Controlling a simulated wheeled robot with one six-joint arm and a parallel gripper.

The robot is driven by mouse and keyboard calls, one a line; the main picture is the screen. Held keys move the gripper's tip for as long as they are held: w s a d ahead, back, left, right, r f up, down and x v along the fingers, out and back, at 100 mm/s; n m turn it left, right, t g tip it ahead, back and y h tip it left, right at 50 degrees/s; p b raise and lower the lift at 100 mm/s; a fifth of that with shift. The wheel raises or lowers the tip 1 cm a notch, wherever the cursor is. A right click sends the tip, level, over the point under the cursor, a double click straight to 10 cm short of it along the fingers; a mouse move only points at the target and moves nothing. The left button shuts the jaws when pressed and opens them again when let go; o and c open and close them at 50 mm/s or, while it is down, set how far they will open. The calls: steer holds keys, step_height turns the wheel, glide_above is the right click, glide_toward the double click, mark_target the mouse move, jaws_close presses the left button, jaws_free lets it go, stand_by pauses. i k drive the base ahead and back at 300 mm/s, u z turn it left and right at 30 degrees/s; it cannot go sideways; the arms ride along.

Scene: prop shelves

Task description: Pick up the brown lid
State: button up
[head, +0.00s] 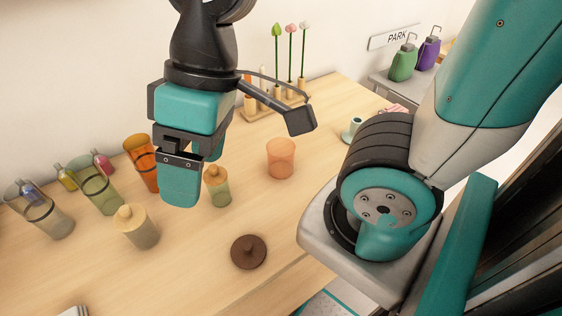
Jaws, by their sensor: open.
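The brown lid (248,252) is a dark round disc with a small knob on top. It lies on the wooden table near its front edge in the head view, with nothing touching it. My gripper (196,178) hangs above the table, up and to the left of the lid in the picture. Its teal fingers point down and are apart. It is open and shows nothing held. The nearer finger partly covers the farther one.
A jar with a wooden lid (136,227) stands left of the brown lid, and a smaller lidded jar (217,186) stands behind it. An orange cup (281,158) is farther back. Several tinted glasses (97,188) stand at the left. The table around the brown lid is clear.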

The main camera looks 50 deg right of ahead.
mark_target(248, 252)
steer(key=z, duration=1.25)
steer(key=k, duration=0.95)
steer(key=u, duration=1.8)
